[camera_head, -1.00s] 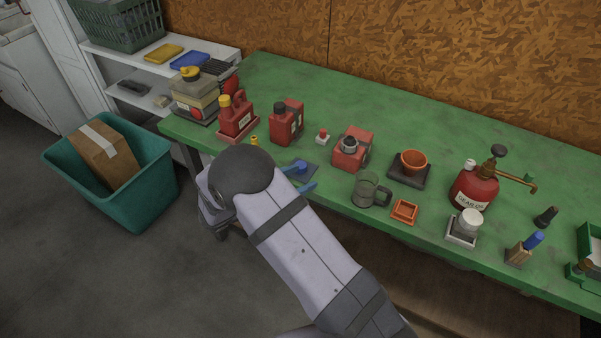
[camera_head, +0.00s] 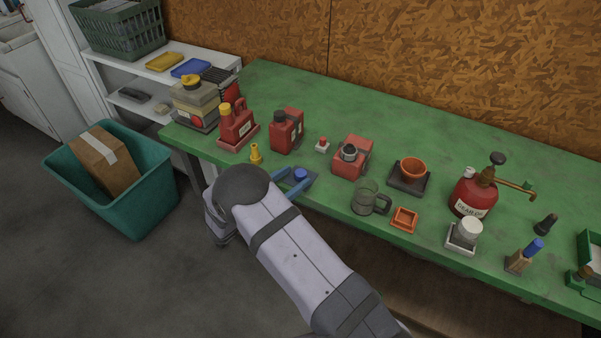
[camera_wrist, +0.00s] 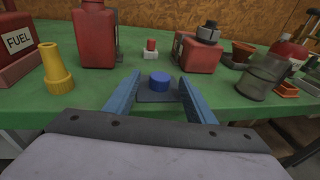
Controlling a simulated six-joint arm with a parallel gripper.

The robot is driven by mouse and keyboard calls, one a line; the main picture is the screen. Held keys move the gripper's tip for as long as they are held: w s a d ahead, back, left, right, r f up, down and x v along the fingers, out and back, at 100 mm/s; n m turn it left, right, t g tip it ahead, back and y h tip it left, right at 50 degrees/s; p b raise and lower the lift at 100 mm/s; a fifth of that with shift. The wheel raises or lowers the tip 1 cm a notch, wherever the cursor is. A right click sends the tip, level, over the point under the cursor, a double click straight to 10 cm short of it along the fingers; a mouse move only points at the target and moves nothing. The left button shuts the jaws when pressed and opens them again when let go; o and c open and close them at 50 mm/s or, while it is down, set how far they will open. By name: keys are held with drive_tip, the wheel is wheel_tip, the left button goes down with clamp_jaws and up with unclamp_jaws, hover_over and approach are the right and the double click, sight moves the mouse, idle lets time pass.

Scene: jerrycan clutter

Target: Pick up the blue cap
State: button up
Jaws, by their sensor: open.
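The blue cap (camera_head: 301,174) lies on a small dark pad (camera_head: 312,181) near the front edge of the green bench. In the wrist view the blue cap (camera_wrist: 160,80) sits upright on the dark pad (camera_wrist: 157,97), between and beyond my two blue fingers. My gripper (camera_wrist: 160,92) is open and empty, with one finger on each side of the line to the cap. In the head view my gripper (camera_head: 292,184) reaches in from the front edge, its fingertips close to the cap. Whether a finger touches the pad cannot be told.
A yellow nozzle (camera_head: 256,153) stands left of my gripper. A red can (camera_head: 287,131), a small red-topped block (camera_head: 322,145) and a red box can (camera_head: 352,157) stand behind the cap. A clear mug (camera_head: 366,196) stands to the right. Bare bench lies between these things.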

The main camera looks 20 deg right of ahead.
sight(299, 174)
drive_tip(key=shift+p+x, duration=0.5)
drive_tip(key=shift+x, duration=1.45)
drive_tip(key=c, duration=1.1)
drive_tip(key=shift+r, duration=0.1)
drive_tip(key=shift+r+b, duration=0.8)
drive_tip(key=shift+r, duration=4.15)
